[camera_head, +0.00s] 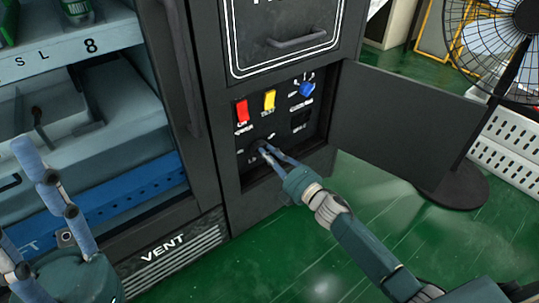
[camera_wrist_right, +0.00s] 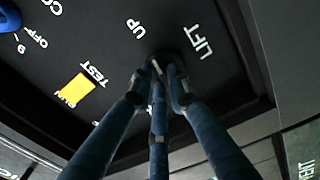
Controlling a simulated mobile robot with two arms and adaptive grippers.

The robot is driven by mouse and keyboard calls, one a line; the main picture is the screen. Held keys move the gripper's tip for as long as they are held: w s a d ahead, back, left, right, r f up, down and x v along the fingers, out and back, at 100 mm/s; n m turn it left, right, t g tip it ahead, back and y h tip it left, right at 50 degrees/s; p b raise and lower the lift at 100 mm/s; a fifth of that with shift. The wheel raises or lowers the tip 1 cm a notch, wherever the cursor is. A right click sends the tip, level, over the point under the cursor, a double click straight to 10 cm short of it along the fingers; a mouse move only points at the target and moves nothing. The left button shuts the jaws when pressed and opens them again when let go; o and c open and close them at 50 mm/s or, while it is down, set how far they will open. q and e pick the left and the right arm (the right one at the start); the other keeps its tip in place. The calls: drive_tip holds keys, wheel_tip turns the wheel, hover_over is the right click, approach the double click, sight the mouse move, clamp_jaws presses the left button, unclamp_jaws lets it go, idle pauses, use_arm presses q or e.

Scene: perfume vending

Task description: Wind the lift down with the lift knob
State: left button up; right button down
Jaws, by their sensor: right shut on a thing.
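The lift knob (camera_head: 257,145) is a small dark knob low on the black control panel, beside the white "LIFT" lettering. In the right wrist view the knob (camera_wrist_right: 165,55) is mostly hidden behind my fingertips, between the words "UP" and "LIFT". My right gripper (camera_head: 268,152) reaches in from the lower right with its blue fingers closed around the knob. The fingers also show in the right wrist view (camera_wrist_right: 160,80), drawn together at the knob. My left gripper (camera_head: 45,215) is at the lower left, its fingers spread and empty, in front of the machine.
The panel also carries a red switch (camera_head: 242,111), a yellow switch (camera_head: 269,100) and a blue knob (camera_head: 307,89). An open dark door (camera_head: 400,120) stands right of the panel. A fan (camera_head: 500,45) and a white crate (camera_head: 510,150) are farther right. Green floor lies in front.

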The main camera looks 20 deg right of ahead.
drive_tip(key=shift+s+a, duration=0.1)
drive_tip(key=shift+a, duration=0.15)
drive_tip(key=c, duration=1.9)
unclamp_jaws()
drive_tip(key=shift+c, duration=0.2)
drive_tip(key=v, duration=1.2)
